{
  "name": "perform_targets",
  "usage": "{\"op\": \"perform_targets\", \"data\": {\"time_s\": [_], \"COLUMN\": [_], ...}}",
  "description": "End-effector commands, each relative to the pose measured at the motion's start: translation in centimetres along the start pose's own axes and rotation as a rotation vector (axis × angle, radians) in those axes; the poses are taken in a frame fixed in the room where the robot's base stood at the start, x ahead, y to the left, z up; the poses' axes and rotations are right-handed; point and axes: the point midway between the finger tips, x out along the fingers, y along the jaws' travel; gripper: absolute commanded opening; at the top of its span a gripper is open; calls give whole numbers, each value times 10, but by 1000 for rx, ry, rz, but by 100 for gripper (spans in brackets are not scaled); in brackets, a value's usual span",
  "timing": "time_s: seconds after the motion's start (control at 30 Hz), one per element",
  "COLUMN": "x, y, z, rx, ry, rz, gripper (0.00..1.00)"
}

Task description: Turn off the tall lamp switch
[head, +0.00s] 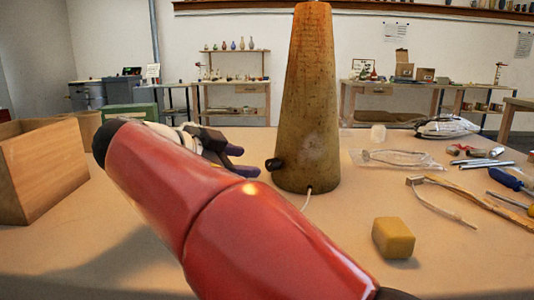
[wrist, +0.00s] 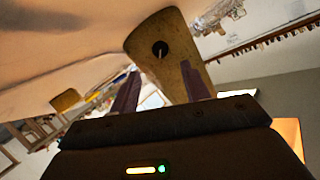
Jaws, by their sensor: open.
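The tall lamp (head: 308,110) is a tapered, speckled brown column standing upright on the table. A black switch (head: 275,164) sticks out from the left side of its base. In the wrist view the lamp (wrist: 185,50) appears tilted and upside down, with the round black switch (wrist: 160,48) facing the camera and a thin pale lever in its middle. My gripper (head: 241,161) is open and empty, just left of the switch and apart from it. In the wrist view the two purple fingers of my gripper (wrist: 159,72) are spread, with the switch beyond and between their tips.
A white cord (head: 306,202) leaves the lamp's base. A yellow block (head: 394,238) lies to the front right. A wooden box (head: 40,170) stands at the left. Bagged parts (head: 395,158), a blue-handled screwdriver (head: 508,180) and other tools lie at the right.

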Motion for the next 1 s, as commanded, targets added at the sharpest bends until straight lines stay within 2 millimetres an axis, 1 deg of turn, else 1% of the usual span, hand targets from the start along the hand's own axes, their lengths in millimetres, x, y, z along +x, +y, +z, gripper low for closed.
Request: {"op": "perform_targets", "data": {"time_s": [0.07, 0.17, 0.4, 0.53, 0.7, 0.9, 0.93, 1.0], "x": [4, 15, 54, 69, 78, 78, 78, 78], "y": [0, 0, 1, 0, 0, 0, 0, 0], "z": [0, -1, -1, -1, 0, 0, 0, 0], "rx": [0, -1, -1, -1, -1, -1, -1, -1], "ry": [0, 1, 1, 1, 0, -1, -1, -1], "rz": [1, 3, 3, 2, 0, 0, 0, 0], "gripper": [46, 46, 46, 46, 46, 46, 45, 36]}}
